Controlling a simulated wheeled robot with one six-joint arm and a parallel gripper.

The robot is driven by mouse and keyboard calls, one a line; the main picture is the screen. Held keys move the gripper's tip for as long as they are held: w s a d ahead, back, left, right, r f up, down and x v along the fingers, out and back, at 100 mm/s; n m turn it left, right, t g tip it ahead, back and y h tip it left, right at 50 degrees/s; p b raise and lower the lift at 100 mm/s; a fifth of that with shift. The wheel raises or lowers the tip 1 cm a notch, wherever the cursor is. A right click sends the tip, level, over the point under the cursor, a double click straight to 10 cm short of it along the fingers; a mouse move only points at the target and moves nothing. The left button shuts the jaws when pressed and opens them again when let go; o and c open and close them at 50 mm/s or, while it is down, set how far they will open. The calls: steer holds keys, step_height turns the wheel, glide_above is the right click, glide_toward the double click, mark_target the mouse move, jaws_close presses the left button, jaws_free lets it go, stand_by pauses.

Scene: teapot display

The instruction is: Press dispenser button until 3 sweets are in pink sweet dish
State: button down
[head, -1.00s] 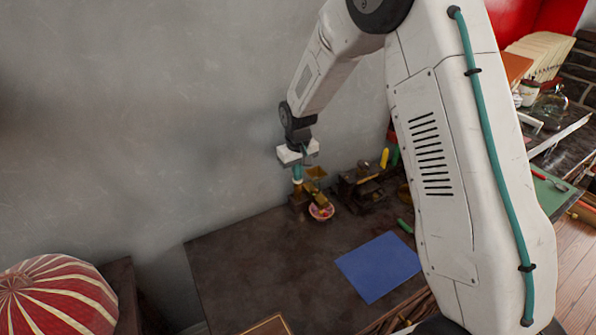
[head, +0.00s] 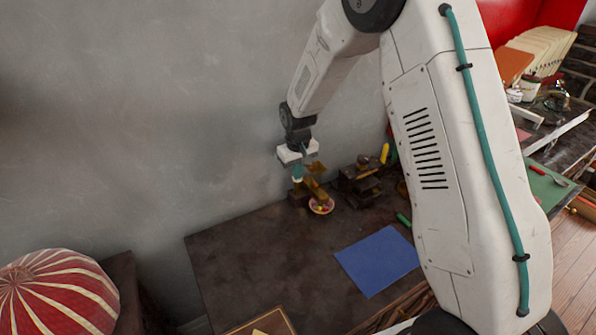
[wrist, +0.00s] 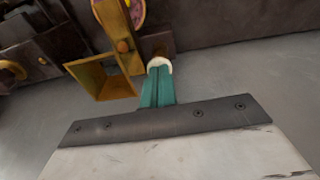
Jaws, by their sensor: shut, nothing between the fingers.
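My gripper (head: 298,176) is shut and empty, pointing down over the left side of the brass sweet dispenser (head: 316,188). In the wrist view its teal fingers (wrist: 159,68) end at a pale round piece, perhaps the button; I cannot tell whether they press it. The dispenser's square hopper (wrist: 101,82) opens toward the camera, and an orange sweet (wrist: 123,46) sits on the brass part beside it. The pink sweet dish (head: 321,206) stands at the dispenser's foot with small coloured sweets in it, too small to count. The wrist view cuts off the dish (wrist: 142,13).
A dark metal device (head: 360,185) stands right of the dispenser, with a yellow-handled item behind it. A blue sheet (head: 378,262) lies on the dark table (head: 250,260). A wooden tray (head: 285,318) is at the front edge. The table's left part is clear.

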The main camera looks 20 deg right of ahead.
steer(key=shift+s+f, duration=0.2)
steer(key=shift+s, duration=0.05)
step_height(320, 180, up, 14)
steer(key=s, duration=0.1)
steer(key=shift+a+r, duration=0.2)
steer(key=shift+a, duration=0.05)
steer(key=shift+s, duration=0.1)
stand_by(0.9)
steer(key=s+d+r, duration=0.1)
steer(key=s+r, duration=0.3)
steer(key=s, duration=0.9)
steer(key=s+d+r+m, duration=0.1)
steer(key=s+r, duration=0.2)
steer(key=s, duration=1)
steer(key=s+d+r+m, duration=0.1)
steer(key=s+r, duration=0.3)
steer(key=s, duration=0.9)
steer(key=shift+s+d+r, duration=0.25)
steer(key=shift+d+r, duration=0.1)
steer(key=shift+d, duration=0.2)
